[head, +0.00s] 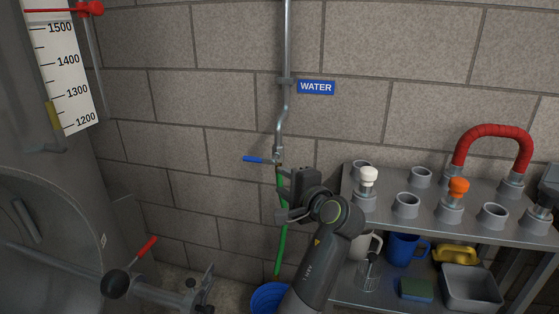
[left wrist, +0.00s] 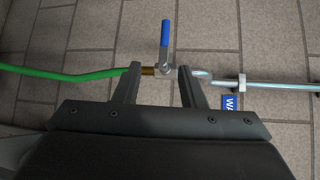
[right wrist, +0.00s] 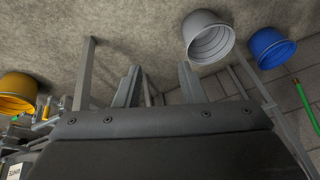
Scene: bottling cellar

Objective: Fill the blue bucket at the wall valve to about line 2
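The wall valve (head: 278,155) sits low on the metal water pipe, with its blue lever (head: 254,159) pointing left, across the pipe. A green hose (head: 281,240) hangs from it toward the blue bucket (head: 268,298), which is partly hidden at the bottom edge by my left arm. The bucket's lines and water level cannot be seen. My left gripper (head: 290,192) is near the valve. In the left wrist view its fingers are apart and empty, with the lever (left wrist: 165,38) beyond them. My right gripper (right wrist: 158,82) is open and empty; the bucket (right wrist: 271,47) shows beyond it.
A grey shelf (head: 400,225) with stubs, stoppers and a red hose (head: 495,132) stands right of the valve. A large tank (head: 45,210) and a red-handled tap (head: 145,247) are at left. Grey (right wrist: 208,37) and yellow (right wrist: 18,93) buckets show in the right wrist view.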

